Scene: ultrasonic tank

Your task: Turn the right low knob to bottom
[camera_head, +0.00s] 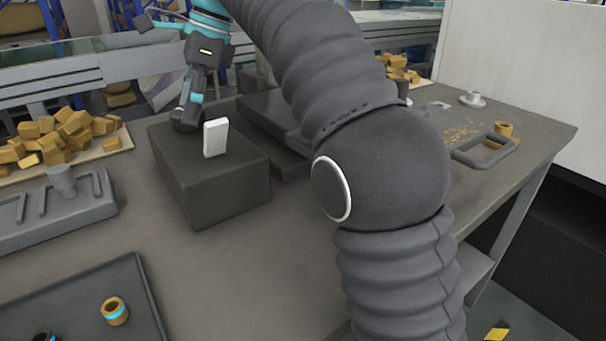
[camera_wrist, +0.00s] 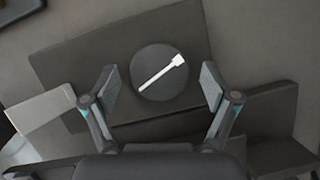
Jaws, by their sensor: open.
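A round dark knob (camera_wrist: 158,86) with a white pointer mark shows in the wrist view, set on a dark flat face (camera_wrist: 75,62). The pointer lies diagonally, its wider end toward the upper right and its thin end toward the lower left. My gripper (camera_wrist: 159,80) is open and empty, with one finger on each side of the knob in the picture. Gaps show between fingers and knob; I cannot tell how far above it the tips are.
A white upright block (camera_head: 216,138) stands on the dark box close to my gripper. Brass-coloured blocks (camera_head: 65,135) lie heaped at left, above a grey slotted rack (camera_head: 45,222). A dark tray (camera_head: 140,285) holds ringed parts. My arm hides much of the table's middle.

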